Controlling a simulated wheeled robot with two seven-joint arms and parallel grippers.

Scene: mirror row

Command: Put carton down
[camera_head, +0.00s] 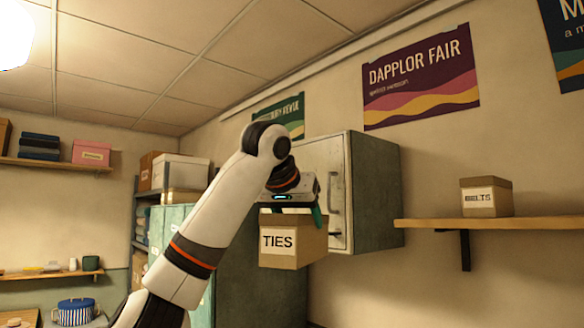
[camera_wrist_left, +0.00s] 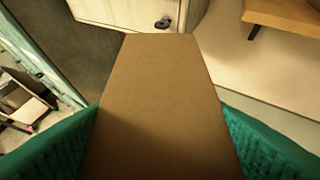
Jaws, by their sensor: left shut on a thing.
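A brown carton labelled TIES (camera_head: 292,243) hangs in the air below my left gripper (camera_head: 290,205). The gripper is shut on the carton, with a green finger on each side of it. In the left wrist view the carton's plain brown face (camera_wrist_left: 160,110) fills the middle, between the two green fingers. The carton looks upright in the head view. What lies directly beneath it is hidden or out of view. My right gripper is not in view.
A wall cabinet (camera_head: 375,190) with a handle is behind the carton. A wooden shelf (camera_head: 535,224) to the right holds a BELTS carton (camera_head: 487,197) at its left part; bare shelf shows on both sides. Green-grey lockers (camera_head: 235,250) stand at lower left, behind my arm.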

